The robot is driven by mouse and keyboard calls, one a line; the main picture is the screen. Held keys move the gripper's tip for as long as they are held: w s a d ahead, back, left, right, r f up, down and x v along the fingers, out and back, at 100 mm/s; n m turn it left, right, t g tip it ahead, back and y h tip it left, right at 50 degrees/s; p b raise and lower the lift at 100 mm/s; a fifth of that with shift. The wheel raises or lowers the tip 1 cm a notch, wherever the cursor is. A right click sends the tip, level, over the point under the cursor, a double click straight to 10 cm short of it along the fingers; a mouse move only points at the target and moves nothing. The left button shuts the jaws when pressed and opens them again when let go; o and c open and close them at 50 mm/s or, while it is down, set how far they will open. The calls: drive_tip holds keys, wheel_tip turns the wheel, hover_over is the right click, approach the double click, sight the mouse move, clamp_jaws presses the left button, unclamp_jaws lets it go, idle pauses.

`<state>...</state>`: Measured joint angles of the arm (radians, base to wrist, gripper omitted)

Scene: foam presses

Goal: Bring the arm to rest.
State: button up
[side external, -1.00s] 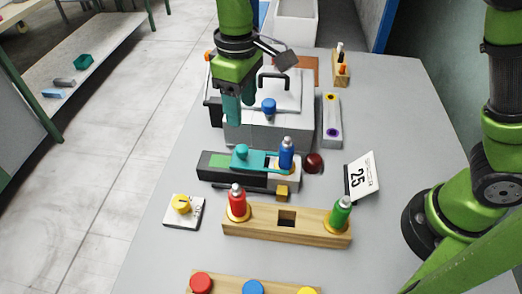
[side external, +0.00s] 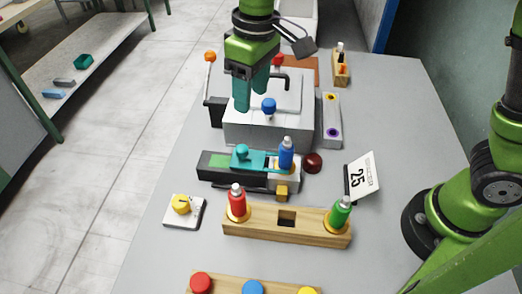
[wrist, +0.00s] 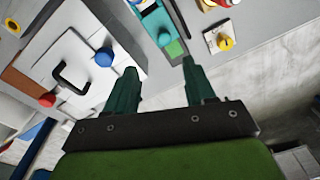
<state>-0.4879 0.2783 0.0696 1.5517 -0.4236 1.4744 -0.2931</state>
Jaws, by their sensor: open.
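My gripper (side external: 257,92) is open and empty, with its teal fingers above the grey press box (side external: 262,132). In the wrist view its two fingers (wrist: 163,82) stand wide apart with nothing between them. The box has a white lid with a black handle (side external: 280,78) and a blue knob (side external: 268,105); the knob also shows in the wrist view (wrist: 104,57). A blue bottle (side external: 286,155) stands in the teal and black fixture (side external: 225,165) in front of the box.
A wooden block (side external: 270,226) holds a red bottle (side external: 237,201) and a green bottle (side external: 340,213), with an empty square hole between them. A card reading 25 (side external: 362,177), a dark red dome (side external: 313,162) and a yellow dial (side external: 182,205) are nearby. The table's right front is clear.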

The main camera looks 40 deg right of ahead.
drive_tip(key=s+d+r+m+t, duration=0.1)
drive_tip(key=s+d+m+t, duration=0.2)
drive_tip(key=s+d, duration=0.3)
drive_tip(key=s+d+r+m+t+y, duration=0.1)
drive_tip(key=s+d+m+t, duration=0.2)
drive_tip(key=d, duration=1)
drive_tip(key=s+m, duration=0.2)
drive_tip(key=s, duration=0.2)
drive_tip(key=shift+d+m+t, duration=0.3)
drive_tip(key=shift+m, duration=0.1)
drive_tip(key=shift+s, duration=0.1)
